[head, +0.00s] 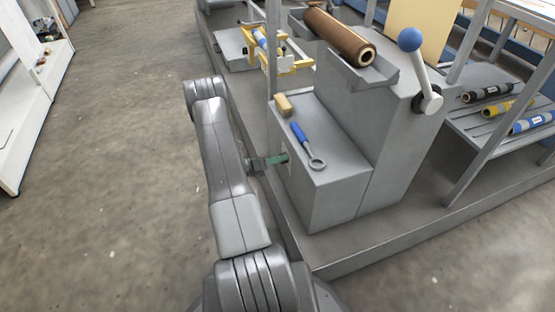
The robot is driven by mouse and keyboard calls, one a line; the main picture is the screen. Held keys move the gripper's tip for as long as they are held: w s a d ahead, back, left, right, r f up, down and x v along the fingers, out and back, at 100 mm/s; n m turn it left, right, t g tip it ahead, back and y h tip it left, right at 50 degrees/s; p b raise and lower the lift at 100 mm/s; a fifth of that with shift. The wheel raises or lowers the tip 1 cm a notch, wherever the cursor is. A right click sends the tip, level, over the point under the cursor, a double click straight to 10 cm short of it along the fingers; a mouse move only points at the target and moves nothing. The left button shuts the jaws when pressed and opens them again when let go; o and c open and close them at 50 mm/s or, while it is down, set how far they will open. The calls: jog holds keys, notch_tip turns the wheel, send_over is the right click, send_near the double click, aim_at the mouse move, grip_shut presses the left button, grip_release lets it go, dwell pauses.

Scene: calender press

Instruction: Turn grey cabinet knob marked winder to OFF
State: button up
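The grey cabinet (335,195) stands at the centre on a grey platform. Its left side faces my arm. My gripper (278,160) is at that side face, near its upper edge, pointing right toward it. A small greenish part shows at the gripper's tip, close to or touching a pale patch on the cabinet face. The knob and its winder marking cannot be made out; the gripper and the viewing angle hide that spot. I cannot tell whether the fingers are open or shut.
On the cabinet top lie a blue-handled ring tool (306,146) and a tan block (284,105). Behind are a brown roll (340,38) and a blue-ball lever (420,70). A rack (480,125) with several rolls stands right. The floor (110,180) at left is clear.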

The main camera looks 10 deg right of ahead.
jog(key=shift+a, duration=0.15)
jog(key=s+a+p, duration=0.2)
jog(key=a, duration=1.1)
jog(key=shift+s+a, duration=0.15)
jog(key=shift+s, duration=0.15)
jog(key=w+d+b, duration=0.2)
jog(key=d, duration=1.1)
jog(key=shift+w+d, duration=0.3)
